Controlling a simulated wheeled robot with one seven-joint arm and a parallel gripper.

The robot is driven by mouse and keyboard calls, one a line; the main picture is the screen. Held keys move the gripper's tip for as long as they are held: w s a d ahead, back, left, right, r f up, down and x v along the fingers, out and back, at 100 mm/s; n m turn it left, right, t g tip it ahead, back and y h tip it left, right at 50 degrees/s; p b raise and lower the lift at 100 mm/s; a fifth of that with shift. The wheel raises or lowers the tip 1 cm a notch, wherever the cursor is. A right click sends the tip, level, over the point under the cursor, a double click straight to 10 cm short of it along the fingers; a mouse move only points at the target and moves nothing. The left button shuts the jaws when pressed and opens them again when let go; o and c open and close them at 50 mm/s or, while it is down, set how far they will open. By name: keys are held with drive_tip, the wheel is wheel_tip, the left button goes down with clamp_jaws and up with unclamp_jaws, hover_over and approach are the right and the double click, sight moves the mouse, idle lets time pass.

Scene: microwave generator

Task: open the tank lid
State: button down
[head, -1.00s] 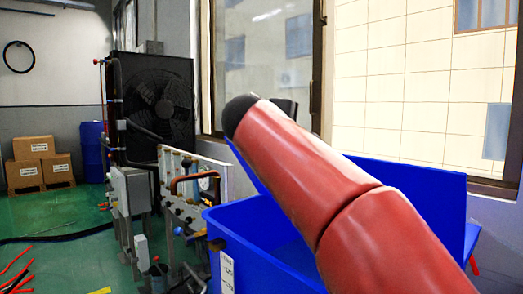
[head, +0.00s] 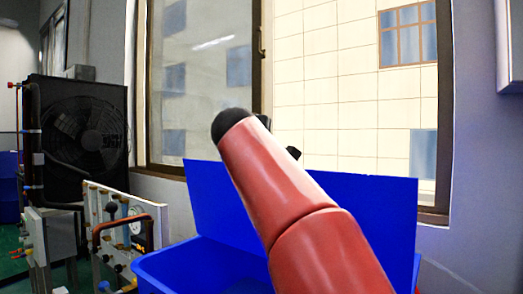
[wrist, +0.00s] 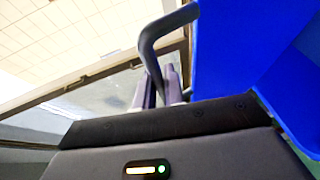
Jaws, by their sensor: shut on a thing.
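The blue tank (head: 165,272) stands low in the middle of the head view, partly hidden by my red arm. Its flat blue lid (head: 215,200) stands raised at the back of the tank, and the tank is open at the top. In the wrist view the blue lid (wrist: 225,60) fills the upper right. A dark bent handle (wrist: 148,50) reaches from the lid down between the fingers. My gripper (wrist: 160,88) is shut on this handle. In the head view my arm hides most of the gripper and the handle.
A white panel with copper pipes (head: 130,225) stands close to the left of the tank. A black fan unit (head: 85,125) is farther left. The window wall (head: 330,120) is behind the lid. A grey box (head: 510,45) hangs at upper right.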

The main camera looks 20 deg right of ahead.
drive_tip(key=c, duration=1.5)
unclamp_jaws()
drive_tip(key=shift+s, duration=0.1)
drive_tip(key=b+v, duration=0.1)
drive_tip(key=v, duration=0.6)
drive_tip(key=shift+s+a, duration=0.15)
drive_tip(key=shift+s, duration=0.1)
drive_tip(key=shift+r, duration=0.1)
